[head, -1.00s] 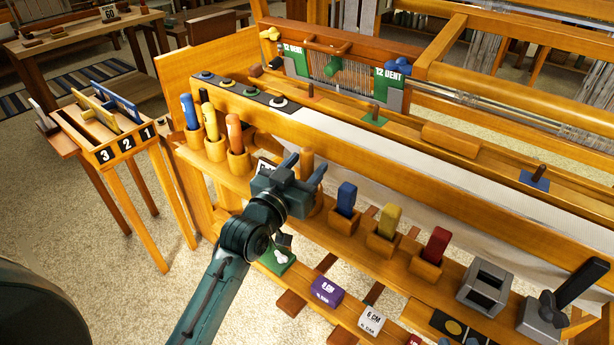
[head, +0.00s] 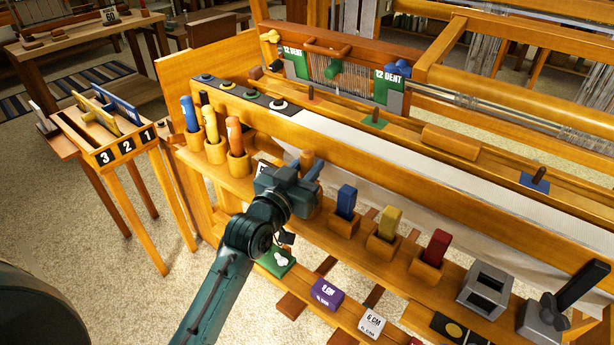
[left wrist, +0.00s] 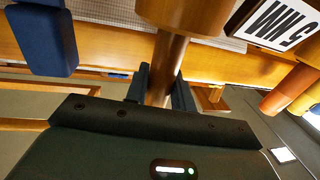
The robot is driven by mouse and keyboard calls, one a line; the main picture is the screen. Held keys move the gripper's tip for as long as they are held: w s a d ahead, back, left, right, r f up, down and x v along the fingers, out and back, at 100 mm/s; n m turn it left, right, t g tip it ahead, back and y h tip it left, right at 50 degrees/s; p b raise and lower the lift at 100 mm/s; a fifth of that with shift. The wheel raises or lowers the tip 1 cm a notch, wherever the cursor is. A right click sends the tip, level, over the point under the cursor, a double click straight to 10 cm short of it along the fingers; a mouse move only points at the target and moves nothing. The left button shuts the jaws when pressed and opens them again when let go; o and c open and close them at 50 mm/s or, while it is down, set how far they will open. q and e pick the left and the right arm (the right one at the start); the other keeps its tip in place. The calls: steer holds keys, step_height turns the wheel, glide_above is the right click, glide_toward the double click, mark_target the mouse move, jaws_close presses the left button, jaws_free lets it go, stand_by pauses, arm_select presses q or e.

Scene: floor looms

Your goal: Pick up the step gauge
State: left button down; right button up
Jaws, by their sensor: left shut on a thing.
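The step gauge appears to be the round, stepped wooden piece (head: 307,160) at the loom's front shelf; its wide part and thinner shaft (left wrist: 164,66) show in the left wrist view. My left gripper (head: 309,174) is shut on it, with the dark fingers (left wrist: 161,88) on both sides of the shaft. In the head view the gripper hides most of the gauge, and I cannot tell whether it is clear of its seat. My right gripper is not in view.
Left of my gripper, orange (head: 235,138), yellow and blue handles stand in wooden cups. To the right, blue (head: 346,201), yellow (head: 389,222) and red (head: 435,247) blocks stand in holders. Below are a green card (head: 276,262) and a purple block (head: 327,293). The loom beam is close behind.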

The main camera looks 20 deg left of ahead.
arm_select(q)
steer(key=shift+r, duration=0.1)
step_height(320, 180, up, 10)
steer(key=p, duration=0.2)
steer(key=shift+p, duration=0.3)
steer(key=c, duration=1.8)
jaws_free()
jaws_close()
